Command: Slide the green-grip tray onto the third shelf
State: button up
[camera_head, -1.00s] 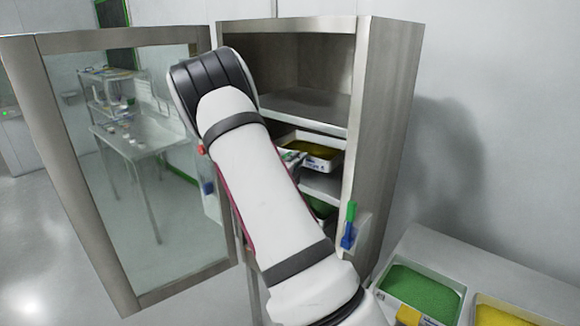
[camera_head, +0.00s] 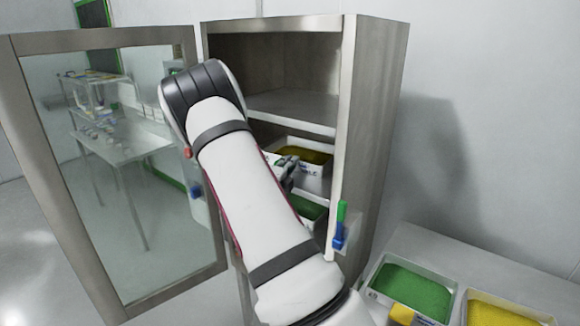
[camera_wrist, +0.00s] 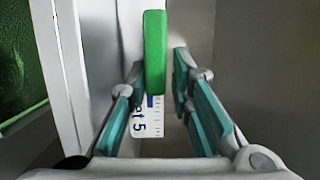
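The green grip (camera_wrist: 155,52) stands between my gripper's fingers (camera_wrist: 158,72) in the wrist view, with narrow gaps showing on both sides. My gripper looks open around it. The pale tray wall (camera_wrist: 72,70) and green granules (camera_wrist: 18,60) show at the left, and a label (camera_wrist: 142,120) reading "et 5" is below the grip. In the head view, a tray with green granules (camera_head: 310,209) is on a lower level of the open cabinet, partly hidden by my arm. My gripper (camera_head: 287,172) shows only in part there, in front of the shelves.
A tray with yellow granules (camera_head: 318,157) sits on the shelf above the green one. The top compartment is empty. The glass door (camera_head: 120,190) stands open at left. A blue-and-green piece (camera_head: 340,225) is on the cabinet's right side. A green-filled tray (camera_head: 378,298) and a yellow-filled tray (camera_head: 480,297) stand at lower right.

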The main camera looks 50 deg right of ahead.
jog(key=shift+o, duration=0.6)
jog(key=shift+f, duration=0.1)
jog(key=shift+a, duration=0.1)
jog(key=shift+a, duration=0.25)
jog(key=v, duration=1.1)
jog(key=shift+s, duration=0.2)
jog(key=shift+a, duration=0.15)
